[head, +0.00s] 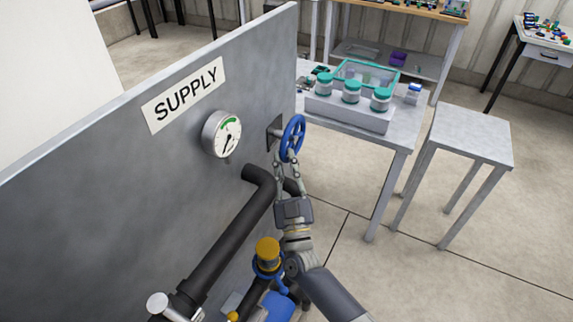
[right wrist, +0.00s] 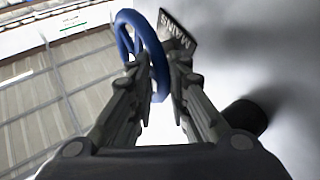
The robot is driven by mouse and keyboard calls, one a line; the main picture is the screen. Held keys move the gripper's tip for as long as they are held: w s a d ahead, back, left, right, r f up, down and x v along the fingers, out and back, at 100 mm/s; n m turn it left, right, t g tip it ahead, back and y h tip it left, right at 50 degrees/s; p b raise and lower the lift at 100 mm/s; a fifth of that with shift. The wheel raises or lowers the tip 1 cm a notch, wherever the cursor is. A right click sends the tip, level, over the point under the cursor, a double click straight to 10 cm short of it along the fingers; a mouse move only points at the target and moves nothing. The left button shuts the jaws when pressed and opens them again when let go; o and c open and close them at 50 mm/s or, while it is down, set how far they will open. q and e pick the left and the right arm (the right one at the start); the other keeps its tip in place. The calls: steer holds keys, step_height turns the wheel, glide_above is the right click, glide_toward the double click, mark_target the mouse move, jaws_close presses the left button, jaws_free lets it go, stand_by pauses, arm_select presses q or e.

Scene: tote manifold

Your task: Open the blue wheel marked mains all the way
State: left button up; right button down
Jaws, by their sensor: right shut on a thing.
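The blue wheel (head: 300,128) stands out on a short stem from the grey panel, beside a small dark plate. In the right wrist view the wheel (right wrist: 154,52) shows close up, with the plate marked MAINS (right wrist: 178,30) behind it. My right gripper (head: 287,160) reaches up from below to the lower part of the wheel. In the right wrist view its two fingers (right wrist: 155,90) stand on either side of the rim and are shut on it. The fingertips partly hide the stem. My left gripper is not in view.
The grey panel (head: 90,180) bears a SUPPLY sign (head: 185,95) and a round gauge (head: 222,134). A black pipe (head: 235,235) runs below the wheel. A yellow-capped fitting (head: 267,250) is near my right arm. A table with several jars (head: 351,92) stands behind, right.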

steer(key=shift+a+f, duration=0.2)
steer(key=shift+f, duration=0.1)
steer(key=c, duration=1.6)
jaws_free()
steer(key=shift+c, duration=0.2)
steer(key=shift+o, duration=0.2)
steer(key=shift+r, duration=0.1)
steer(key=shift+s+d, duration=0.1)
steer(key=shift+s, duration=0.15)
steer(key=v, duration=1.1)
steer(key=shift+s, duration=0.25)
